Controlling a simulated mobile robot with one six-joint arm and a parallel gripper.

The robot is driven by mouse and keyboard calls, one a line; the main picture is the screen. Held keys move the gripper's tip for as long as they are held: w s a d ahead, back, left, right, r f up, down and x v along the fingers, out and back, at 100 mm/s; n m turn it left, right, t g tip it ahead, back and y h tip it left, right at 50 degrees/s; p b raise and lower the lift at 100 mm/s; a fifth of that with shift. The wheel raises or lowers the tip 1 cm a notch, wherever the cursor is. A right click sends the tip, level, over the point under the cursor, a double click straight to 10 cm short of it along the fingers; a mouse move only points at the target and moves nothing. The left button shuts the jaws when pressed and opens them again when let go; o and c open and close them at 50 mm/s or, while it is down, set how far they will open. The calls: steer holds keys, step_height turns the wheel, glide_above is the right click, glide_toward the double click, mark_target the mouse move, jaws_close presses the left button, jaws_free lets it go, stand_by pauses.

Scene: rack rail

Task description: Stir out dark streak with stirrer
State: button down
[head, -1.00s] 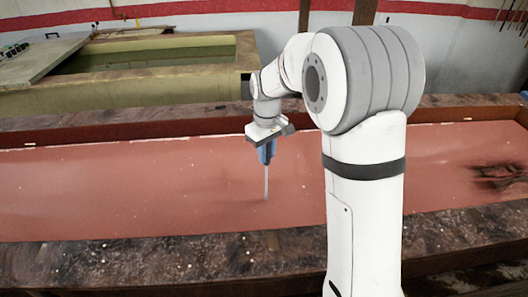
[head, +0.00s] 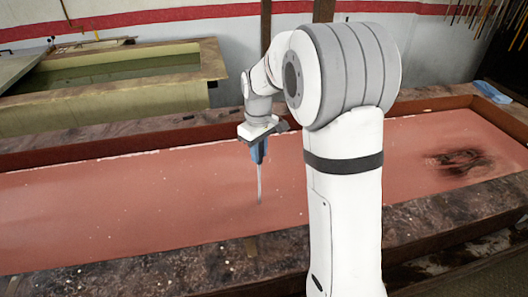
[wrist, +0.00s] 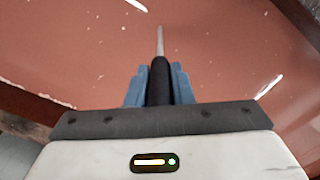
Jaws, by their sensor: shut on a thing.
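My gripper (head: 259,150) is shut on the stirrer (head: 260,186), a thin pale rod that points down over the red liquid. In the wrist view the stirrer's black handle (wrist: 159,84) sits between the blue fingers of my gripper (wrist: 160,86), with the pale rod beyond it. I cannot tell whether the rod's tip touches the liquid. The dark streak (head: 458,162) is a blackish patch in the liquid at the right of the head view, well to the right of the stirrer. The red liquid (head: 120,200) fills a long trough.
The trough has a broad dark near rim (head: 150,258) and a far wall. A second tank (head: 150,80) with greenish liquid stands behind at the left. A blue cloth-like thing (head: 492,92) lies on the far rim at the right. The liquid between stirrer and streak looks clear, though my arm hides part.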

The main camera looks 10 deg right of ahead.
step_height(320, 180, up, 14)
steer(key=p, duration=0.9)
stand_by(3.5)
